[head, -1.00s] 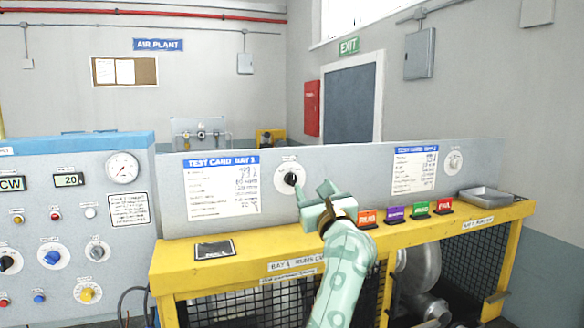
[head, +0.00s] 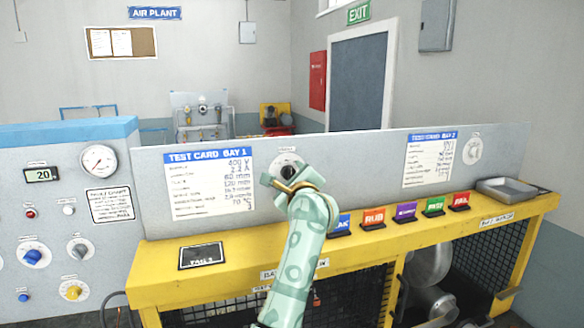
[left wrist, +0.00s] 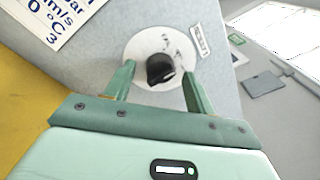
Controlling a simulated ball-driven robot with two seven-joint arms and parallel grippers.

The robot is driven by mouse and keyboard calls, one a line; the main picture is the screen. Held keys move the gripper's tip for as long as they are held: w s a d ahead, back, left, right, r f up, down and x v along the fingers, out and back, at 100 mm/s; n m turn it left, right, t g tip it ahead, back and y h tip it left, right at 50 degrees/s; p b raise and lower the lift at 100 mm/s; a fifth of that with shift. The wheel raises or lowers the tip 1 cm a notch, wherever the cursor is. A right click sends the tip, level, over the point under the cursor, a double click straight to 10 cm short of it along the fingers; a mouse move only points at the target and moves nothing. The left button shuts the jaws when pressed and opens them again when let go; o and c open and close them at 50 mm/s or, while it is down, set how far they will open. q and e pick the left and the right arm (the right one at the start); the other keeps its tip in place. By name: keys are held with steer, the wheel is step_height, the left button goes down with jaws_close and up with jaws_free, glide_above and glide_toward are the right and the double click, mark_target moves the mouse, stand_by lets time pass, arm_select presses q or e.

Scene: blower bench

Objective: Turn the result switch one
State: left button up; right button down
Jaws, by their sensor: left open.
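The result switch for bay 1 is a black knob (left wrist: 160,68) on a round white dial on the grey back panel. In the head view its dial (head: 286,161) is partly covered by my left gripper (head: 280,178). In the left wrist view my left gripper (left wrist: 158,78) is open, with one finger on each side of the knob and gaps showing beside it. I cannot tell whether a finger touches the dial plate. A second dial (head: 474,148) is on the panel by the bay 2 card. My right gripper is not in view.
The bay 1 test card (head: 210,182) is left of the switch. Several coloured signs, including an orange one (head: 374,218), stand on the yellow bench (head: 185,284). A grey tray (head: 506,190) is at its right end. A control cabinet (head: 60,220) stands left.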

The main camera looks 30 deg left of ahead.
arm_select(q)
steer(key=shift+w+a, duration=0.2)
steer(key=shift+a, duration=0.05)
steer(key=shift+w+a, duration=0.15)
steer(key=shift+c, duration=0.6)
steer(key=c, duration=0.9)
steer(key=shift+o, duration=0.2)
steer(key=shift+r, duration=0.1)
